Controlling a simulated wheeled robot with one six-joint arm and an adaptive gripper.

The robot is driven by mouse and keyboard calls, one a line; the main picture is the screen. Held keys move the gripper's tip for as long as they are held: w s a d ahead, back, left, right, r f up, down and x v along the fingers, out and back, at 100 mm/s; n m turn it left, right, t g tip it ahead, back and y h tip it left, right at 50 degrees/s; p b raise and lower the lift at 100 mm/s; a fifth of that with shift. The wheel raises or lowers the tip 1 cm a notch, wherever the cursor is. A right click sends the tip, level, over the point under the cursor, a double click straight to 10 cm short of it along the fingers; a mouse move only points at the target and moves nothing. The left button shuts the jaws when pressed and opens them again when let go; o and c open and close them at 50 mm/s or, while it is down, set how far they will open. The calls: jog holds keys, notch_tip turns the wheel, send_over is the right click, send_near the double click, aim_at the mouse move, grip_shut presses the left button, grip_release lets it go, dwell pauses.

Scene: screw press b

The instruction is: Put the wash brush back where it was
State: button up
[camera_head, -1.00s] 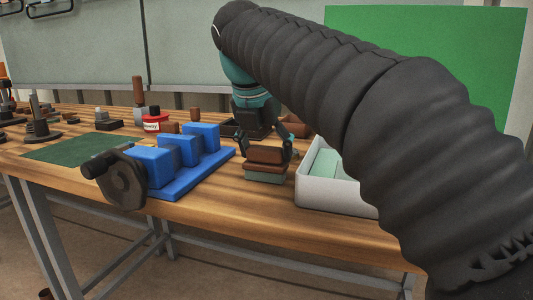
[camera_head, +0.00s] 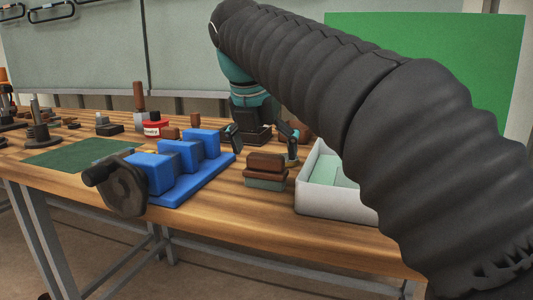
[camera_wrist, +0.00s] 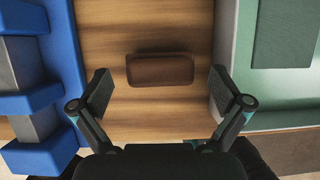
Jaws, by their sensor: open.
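The wash brush (camera_head: 265,169), with a brown top and a pale green lower part, stands on the wooden table between the blue fixture and the white tray. In the wrist view its brown top (camera_wrist: 160,70) lies crosswise, a little beyond my fingertips. My gripper (camera_head: 264,146) is open, its fingers spread wide above and behind the brush. In the wrist view the open fingers (camera_wrist: 161,92) are on either side of the brush, with bare wood between them and it. Nothing is held.
A blue stepped fixture (camera_head: 180,170) with a dark handwheel is on the left. A white tray (camera_head: 316,205) with pale green contents is on the right. A green mat (camera_head: 80,152), a red tin (camera_head: 153,128) and several small items lie farther left and back.

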jog(key=p+v, duration=0.3)
jog(key=v, duration=0.7)
jog(key=shift+r, duration=0.2)
jog(key=shift+s, duration=0.15)
